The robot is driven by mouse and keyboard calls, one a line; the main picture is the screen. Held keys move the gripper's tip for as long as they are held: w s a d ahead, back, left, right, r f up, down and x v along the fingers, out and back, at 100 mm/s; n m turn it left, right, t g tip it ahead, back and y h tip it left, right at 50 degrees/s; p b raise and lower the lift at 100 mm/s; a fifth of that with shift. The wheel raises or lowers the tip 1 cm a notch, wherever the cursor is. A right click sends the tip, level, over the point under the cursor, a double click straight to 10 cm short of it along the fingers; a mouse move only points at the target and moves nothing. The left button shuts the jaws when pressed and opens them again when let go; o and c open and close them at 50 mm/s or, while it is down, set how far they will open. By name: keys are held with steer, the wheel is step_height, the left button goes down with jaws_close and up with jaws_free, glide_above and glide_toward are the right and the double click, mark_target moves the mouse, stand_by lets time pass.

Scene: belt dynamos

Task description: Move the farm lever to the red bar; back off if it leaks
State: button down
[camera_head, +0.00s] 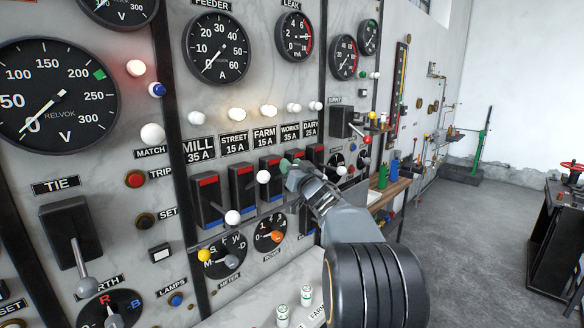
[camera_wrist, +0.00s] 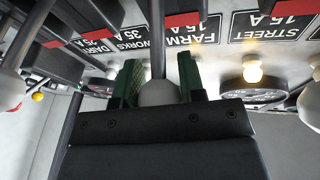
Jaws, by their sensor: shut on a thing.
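My gripper (camera_head: 290,166) is at the farm switch (camera_head: 271,185), below the FARM label (camera_head: 265,136). In the wrist view its green fingers (camera_wrist: 157,88) are shut on a white ball knob (camera_wrist: 158,93) with a dark stem, taken as the farm lever. The red bar (camera_head: 271,164) is at the top of the switch; it also shows in the wrist view (camera_wrist: 184,19), beside the stem. I cannot tell whether the lever touches it. The leak meter (camera_head: 294,35) has a red arc at right; its needle seems low, away from the arc.
The street lever's white knob (camera_head: 263,177) is close at the left, the mill knob (camera_head: 232,217) lower left. Another white knob (camera_wrist: 10,90) is beside my gripper in the wrist view. A feeder meter (camera_head: 217,48) reads near zero.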

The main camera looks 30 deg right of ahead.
steer(key=c, duration=1.1)
jaws_free()
steer(key=shift+a+f, duration=0.1)
steer(key=shift+f, duration=0.05)
steer(key=shift+c, duration=0.2)
steer(key=o, duration=0.3)
steer(key=shift+w+a, duration=0.2)
steer(key=shift+w, duration=0.05)
steer(key=shift+o, duration=0.6)
steer(key=shift+s+d, duration=0.1)
steer(key=shift+d, duration=0.1)
steer(key=b+v, duration=0.4)
steer(key=v, duration=1)
